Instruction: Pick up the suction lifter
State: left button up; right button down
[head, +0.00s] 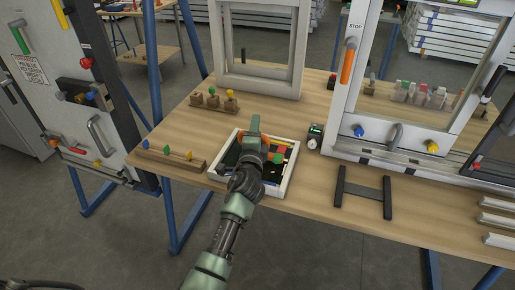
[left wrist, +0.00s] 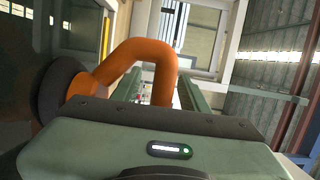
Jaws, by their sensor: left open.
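The suction lifter shows in the left wrist view as a curved orange handle (left wrist: 143,52) with a black round cup (left wrist: 58,98) at its left end. In the head view only small orange parts of it show beside my left gripper (head: 255,142), over the white-rimmed tray (head: 232,184). My right gripper is out of view.
A white window frame with an orange handle (head: 348,61) stands right of the tray. A black H-shaped stand (head: 362,191) lies at the front right. A wooden strip with coloured pegs (head: 166,160) is left of the tray. Blocks with coloured knobs (head: 213,102) stand behind.

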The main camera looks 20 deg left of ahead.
pick_arm(q)
grip_shut()
dwell(1.4)
